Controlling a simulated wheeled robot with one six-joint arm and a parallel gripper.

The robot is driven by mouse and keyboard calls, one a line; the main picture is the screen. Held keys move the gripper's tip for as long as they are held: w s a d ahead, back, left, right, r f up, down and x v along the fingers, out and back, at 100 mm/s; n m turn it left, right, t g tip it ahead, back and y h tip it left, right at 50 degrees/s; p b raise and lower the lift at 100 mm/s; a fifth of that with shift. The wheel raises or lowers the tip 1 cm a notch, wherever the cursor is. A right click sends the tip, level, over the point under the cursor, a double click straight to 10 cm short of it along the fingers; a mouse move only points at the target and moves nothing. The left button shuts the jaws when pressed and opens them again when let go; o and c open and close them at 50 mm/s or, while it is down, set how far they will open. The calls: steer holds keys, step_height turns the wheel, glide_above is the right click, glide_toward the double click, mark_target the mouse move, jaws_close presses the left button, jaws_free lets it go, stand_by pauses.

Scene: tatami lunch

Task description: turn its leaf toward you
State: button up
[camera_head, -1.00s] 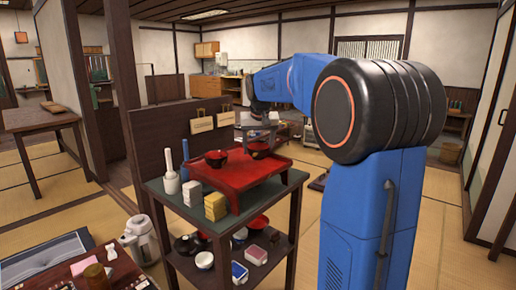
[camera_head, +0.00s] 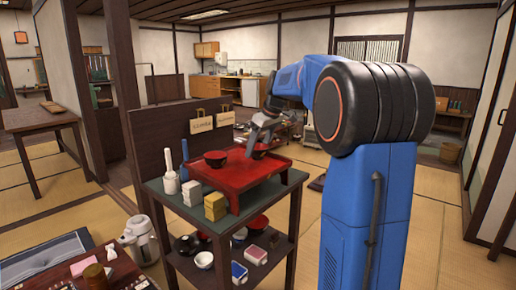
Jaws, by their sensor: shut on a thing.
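A red raised tray table (camera_head: 236,190) stands on top of a dark shelf unit. A dark bowl with a red inside (camera_head: 215,158) sits on its left part. A second dark and red bowl (camera_head: 260,154) is at the tray's far right, partly hidden by my gripper. My gripper (camera_head: 252,147) reaches down from the upper right, tilted, and is shut on this second bowl. I cannot tell whether the bowl touches the tray. No leaf can be made out on either bowl at this size.
A white bottle (camera_head: 171,172), a blue bottle (camera_head: 185,155), a white box (camera_head: 192,192) and a yellow stack (camera_head: 215,207) stand left of the tray. A dark panel (camera_head: 165,130) rises behind. Bowls and small boxes fill the lower shelf (camera_head: 230,275). Tatami lies open at right.

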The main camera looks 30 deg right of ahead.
steer(key=n, duration=0.2)
steer(key=n+y, duration=0.1)
steer(key=n, duration=0.1)
steer(key=shift+g+y, duration=0.3)
steer(key=shift+g, duration=0.1)
steer(key=shift+f, duration=0.7)
steer(key=shift+f, duration=0.25)
steer(key=o, duration=1.2)
steer(key=shift+c, duration=0.2)
steer(key=shift+r, duration=0.1)
steer(key=shift+r, duration=2.4)
